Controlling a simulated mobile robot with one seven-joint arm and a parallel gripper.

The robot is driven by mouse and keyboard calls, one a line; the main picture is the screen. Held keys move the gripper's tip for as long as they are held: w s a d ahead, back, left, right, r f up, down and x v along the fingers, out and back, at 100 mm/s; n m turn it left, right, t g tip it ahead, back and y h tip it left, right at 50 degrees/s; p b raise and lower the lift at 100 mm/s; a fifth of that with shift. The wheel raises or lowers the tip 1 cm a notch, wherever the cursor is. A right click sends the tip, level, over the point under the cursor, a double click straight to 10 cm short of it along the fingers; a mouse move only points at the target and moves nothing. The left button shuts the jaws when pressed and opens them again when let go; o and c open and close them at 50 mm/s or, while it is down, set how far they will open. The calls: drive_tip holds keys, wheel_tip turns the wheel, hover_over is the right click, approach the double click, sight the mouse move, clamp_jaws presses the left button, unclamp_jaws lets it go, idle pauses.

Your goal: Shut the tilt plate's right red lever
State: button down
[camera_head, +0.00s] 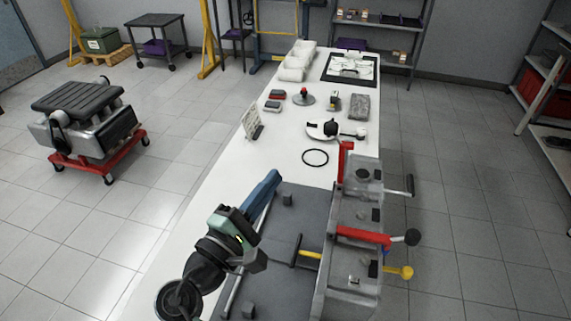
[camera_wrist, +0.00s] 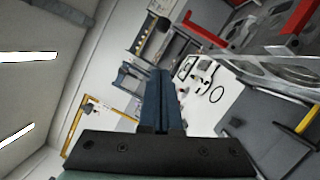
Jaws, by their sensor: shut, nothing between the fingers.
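The grey tilt plate (camera_head: 265,225) lies on the near part of the white bench, with a grey metal engine block (camera_head: 350,275) at its right side. Two red levers show at the block. The far red lever (camera_head: 345,160) stands up; the near red lever (camera_head: 362,236) lies roughly level, pointing right. In the wrist view, one red lever (camera_wrist: 205,33) and another (camera_wrist: 300,15) show at the upper right. I cannot tell which is the right one. My gripper (camera_head: 273,178), with blue fingers, is shut and empty above the plate, left of both levers and apart from them. Its fingers also show in the wrist view (camera_wrist: 160,76).
A black ring (camera_head: 315,157) and several small parts lie farther along the bench. An engine on a red dolly (camera_head: 98,155) stands on the floor at left.

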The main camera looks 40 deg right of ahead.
sight(328, 133)
drive_tip(key=w+d+r+p, duration=0.2)
drive_tip(key=d+p, duration=0.2)
drive_tip(key=d, duration=0.7)
drive_tip(key=shift+w+d+r, duration=0.2)
drive_tip(key=shift+r, duration=0.15)
drive_tip(key=shift+s+d+r+m, duration=0.4)
drive_tip(key=shift+s+d+m, duration=0.2)
drive_tip(key=shift+m, duration=0.2)
drive_tip(key=s+d+m+g+y+p, duration=0.1)
drive_tip(key=s+d+m+y, duration=0.1)
drive_tip(key=s+d+m, duration=0.5)
drive_tip(key=s+d+f+m+y+b, duration=0.1)
drive_tip(key=s+d+f+m+y, duration=0.2)
drive_tip(key=s+d+f+m, duration=0.2)
drive_tip(key=shift+s+f+m+t+b, duration=0.4)
drive_tip(key=shift+s+f+m, duration=0.8)
drive_tip(key=shift+f, duration=1)
